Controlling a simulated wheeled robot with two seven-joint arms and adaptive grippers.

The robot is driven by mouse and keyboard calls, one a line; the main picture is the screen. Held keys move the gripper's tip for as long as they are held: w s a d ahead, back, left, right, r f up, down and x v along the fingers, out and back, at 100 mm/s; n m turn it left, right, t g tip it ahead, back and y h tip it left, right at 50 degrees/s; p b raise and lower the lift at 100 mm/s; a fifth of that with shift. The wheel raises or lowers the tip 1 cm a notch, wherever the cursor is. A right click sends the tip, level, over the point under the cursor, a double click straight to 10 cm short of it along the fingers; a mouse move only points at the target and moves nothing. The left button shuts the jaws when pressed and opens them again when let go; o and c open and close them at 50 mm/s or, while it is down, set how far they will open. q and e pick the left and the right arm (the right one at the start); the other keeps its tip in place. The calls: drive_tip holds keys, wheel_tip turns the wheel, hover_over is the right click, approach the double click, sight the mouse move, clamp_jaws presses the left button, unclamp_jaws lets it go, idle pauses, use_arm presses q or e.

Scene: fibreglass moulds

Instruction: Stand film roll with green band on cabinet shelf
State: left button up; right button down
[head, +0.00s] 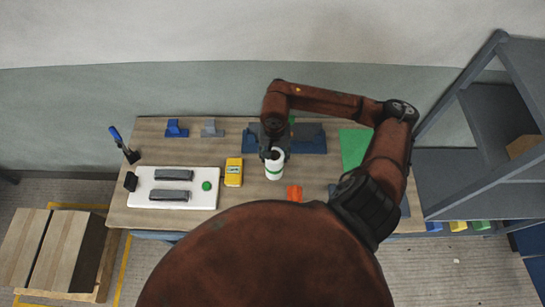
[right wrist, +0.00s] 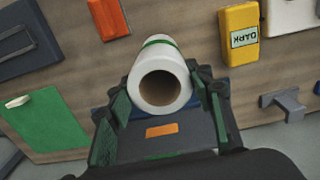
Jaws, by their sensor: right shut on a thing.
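The white film roll with a green band (head: 274,172) is over the middle of the wooden table in the head view. In the right wrist view the roll (right wrist: 163,88) shows its hollow end facing the camera, with the green band farther along. My right gripper (head: 272,152) is shut on the roll near its hollow end, with a green-padded finger on each side. I cannot tell whether the roll's far end touches the table. The grey cabinet (head: 462,178) with open shelves stands at the right. My left gripper is not in view.
On the table are a yellow case (head: 233,172), an orange block (head: 294,193), a white board with grey bars (head: 180,205), a green sheet (head: 354,146) and a blue tray (head: 312,140). A cardboard-coloured box (head: 522,146) occupies part of one cabinet shelf. The lower shelf's visible surface looks clear.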

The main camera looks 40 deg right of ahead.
sight(272, 159)
drive_tip(key=f+p, duration=0.1)
drive_tip(key=f, duration=0.1)
drive_tip(key=w+f+p, duration=0.1)
drive_tip(key=f, duration=0.1)
drive_tip(key=shift+w+d+f, duration=0.15)
drive_tip(key=shift+w+f, duration=0.05)
drive_tip(key=shift+f, duration=0.25)
drive_tip(key=shift+w, duration=0.1)
drive_tip(key=shift+f+b, duration=0.15)
drive_tip(key=shift+b, duration=0.15)
drive_tip(key=c, duration=1)
unclamp_jaws()
drive_tip(key=shift+o, duration=0.2)
